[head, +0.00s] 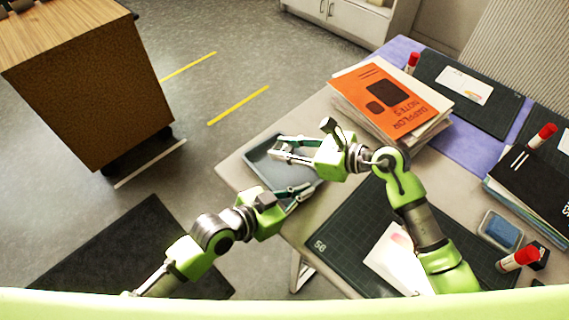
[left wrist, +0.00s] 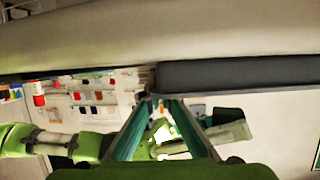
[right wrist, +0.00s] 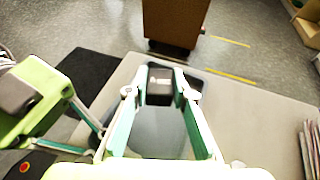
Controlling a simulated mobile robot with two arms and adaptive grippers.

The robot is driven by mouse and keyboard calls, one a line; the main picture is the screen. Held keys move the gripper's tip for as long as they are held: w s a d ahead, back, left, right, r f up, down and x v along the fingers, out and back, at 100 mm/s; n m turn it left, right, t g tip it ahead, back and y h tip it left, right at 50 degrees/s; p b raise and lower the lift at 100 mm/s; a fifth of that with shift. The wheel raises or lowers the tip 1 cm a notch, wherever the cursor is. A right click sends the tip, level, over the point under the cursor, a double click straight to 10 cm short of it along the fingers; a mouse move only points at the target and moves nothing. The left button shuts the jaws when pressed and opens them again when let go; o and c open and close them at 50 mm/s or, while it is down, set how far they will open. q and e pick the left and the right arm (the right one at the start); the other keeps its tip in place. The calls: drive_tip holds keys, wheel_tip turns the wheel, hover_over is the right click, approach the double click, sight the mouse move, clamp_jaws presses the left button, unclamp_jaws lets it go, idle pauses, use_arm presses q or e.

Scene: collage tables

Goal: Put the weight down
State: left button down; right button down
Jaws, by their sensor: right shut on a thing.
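The weight is a small black block (right wrist: 160,86) between the fingertips of my right gripper (right wrist: 159,92) in the right wrist view. My right gripper (head: 284,151) is shut on it over the far part of the blue-grey tray (head: 262,171) in the head view. The gripper mostly hides the weight there, and I cannot tell whether it touches the tray floor. My left gripper (head: 298,194) is beside the tray's near right edge, its fingers apart with nothing visible held. In the left wrist view its fingers (left wrist: 163,102) point at the tray's dark side (left wrist: 235,72).
The tray stands near the table's left corner. An orange book (head: 385,92) tops a stack behind my right arm. A dark cutting mat (head: 345,225) with a paper lies in front. Red-capped glue sticks (head: 517,258) and a blue pad (head: 501,231) are at right.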

sight(285, 171)
drive_tip(key=shift+f, duration=2.85)
drive_tip(key=shift+f, duration=0.1)
drive_tip(key=shift+f, duration=0.4)
drive_tip(key=c, duration=1.7)
unclamp_jaws()
drive_tip(key=shift+r, duration=0.2)
drive_tip(key=v, duration=1.2)
drive_tip(key=shift+s+r, duration=0.1)
drive_tip(key=shift+r, duration=0.1)
